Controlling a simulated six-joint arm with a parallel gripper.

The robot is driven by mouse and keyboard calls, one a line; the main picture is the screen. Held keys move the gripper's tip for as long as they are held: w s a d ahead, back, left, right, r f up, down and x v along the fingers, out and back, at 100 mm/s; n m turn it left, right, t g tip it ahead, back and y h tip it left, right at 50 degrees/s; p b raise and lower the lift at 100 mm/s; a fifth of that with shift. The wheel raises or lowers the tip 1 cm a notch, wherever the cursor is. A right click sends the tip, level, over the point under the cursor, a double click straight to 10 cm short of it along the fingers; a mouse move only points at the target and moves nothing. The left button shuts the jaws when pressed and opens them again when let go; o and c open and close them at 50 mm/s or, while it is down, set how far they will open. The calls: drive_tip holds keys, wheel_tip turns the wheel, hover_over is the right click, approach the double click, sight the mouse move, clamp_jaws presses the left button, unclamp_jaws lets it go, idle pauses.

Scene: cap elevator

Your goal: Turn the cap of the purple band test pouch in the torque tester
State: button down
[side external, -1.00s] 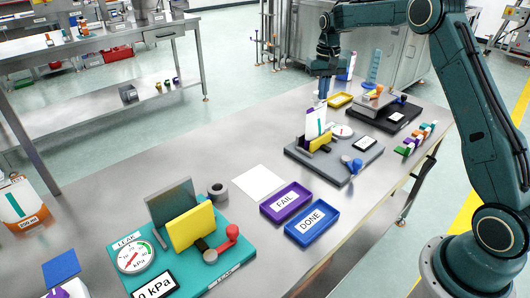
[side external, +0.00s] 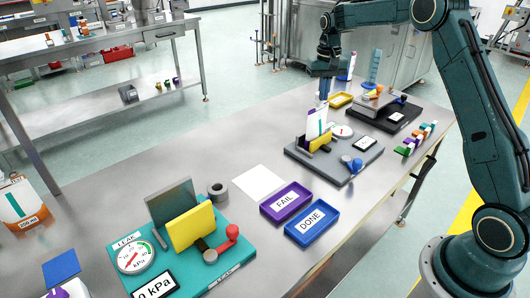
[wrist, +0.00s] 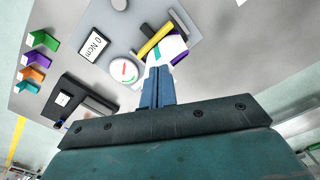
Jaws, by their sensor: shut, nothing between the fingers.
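The test pouch (side external: 315,124), white with a teal stripe and a purple band, stands upright in the clamp of the grey torque tester (side external: 345,170). It also shows in the wrist view (wrist: 166,50), close past my fingertips. The tester has a yellow jaw (side external: 321,142), a round dial (wrist: 124,70) and a display (wrist: 95,43) reading 0 Ncm. A blue knob (side external: 353,164) sits at its front. My gripper (side external: 323,98) points down directly above the pouch's top. Its blue fingers (wrist: 158,72) are shut with nothing between them. The cap is hidden or too small to make out.
A purple FAIL tray (side external: 287,203) and a blue DONE tray (side external: 312,222) lie in front of the tester. The teal leak tester (side external: 185,240) is at front left. A white sheet (side external: 259,183) lies flat.

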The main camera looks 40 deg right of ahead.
wheel_tip(320, 180, up, 6)
idle(0.7)
drive_tip(key=s+a+r+n+t, duration=0.1)
drive_tip(key=s+a+r+n, duration=0.1)
drive_tip(key=s+a+r, duration=0.45)
drive_tip(key=s+a+r+n+t, duration=0.15)
drive_tip(key=s+a+r, duration=0.25)
drive_tip(key=s+a, duration=0.45)
drive_tip(key=s+a+f+n+t, duration=0.1)
drive_tip(key=s+a+f, duration=0.1)
drive_tip(key=s, duration=0.8)
drive_tip(key=s+a+f+n+t, duration=0.1)
drive_tip(key=s+a+f+t, duration=0.1)
drive_tip(key=s, duration=0.8)
drive_tip(key=shift+a+f, duration=0.25)
drive_tip(key=shift+f, duration=0.55)
